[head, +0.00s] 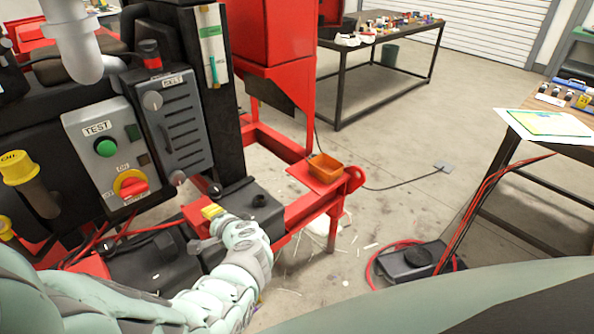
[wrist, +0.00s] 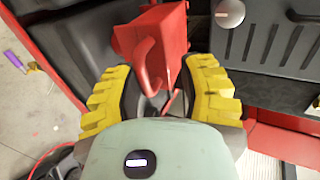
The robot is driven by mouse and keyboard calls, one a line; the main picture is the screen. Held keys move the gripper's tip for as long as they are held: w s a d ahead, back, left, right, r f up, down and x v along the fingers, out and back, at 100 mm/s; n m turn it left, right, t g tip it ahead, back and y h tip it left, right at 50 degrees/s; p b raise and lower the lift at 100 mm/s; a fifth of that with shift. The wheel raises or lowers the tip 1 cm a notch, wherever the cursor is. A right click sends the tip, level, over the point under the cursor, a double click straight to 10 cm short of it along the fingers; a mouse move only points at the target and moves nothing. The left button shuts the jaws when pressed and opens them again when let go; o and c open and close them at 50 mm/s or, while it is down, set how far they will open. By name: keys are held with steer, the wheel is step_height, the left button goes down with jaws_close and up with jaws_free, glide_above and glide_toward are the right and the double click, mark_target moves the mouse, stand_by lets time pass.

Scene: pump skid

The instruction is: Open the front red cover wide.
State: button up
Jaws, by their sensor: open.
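A small red cover (head: 195,213) sits on the black battery box (head: 240,203) low on the skid, below the TEST panel. In the wrist view the red cover (wrist: 158,35) is a boxy piece with a curved red loop on its near side. My gripper (head: 208,224) is right at this cover in the head view. In the wrist view my gripper (wrist: 160,92) is open, with a ribbed yellow finger on either side of the loop and a gap to each. Part of the cover is hidden by the gripper in the head view. I cannot tell whether its lid is raised.
Another red piece (head: 90,266) lies further left by red cables. The grey TEST panel (head: 105,150) and vented box (head: 168,120) stand above the batteries. An orange tray (head: 325,168) sits on the red frame to the right. Open floor lies beyond.

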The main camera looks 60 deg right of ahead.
steer(key=shift+f+t+b, duration=1.4)
steer(key=shift+f+b, duration=0.65)
steer(key=shift+b, duration=1.75)
steer(key=v, duration=1.6)
steer(key=shift+a+h+b, duration=0.25)
steer(key=shift+h+b, duration=0.1)
steer(key=shift+h, duration=0.05)
steer(key=shift+w+r, duration=0.15)
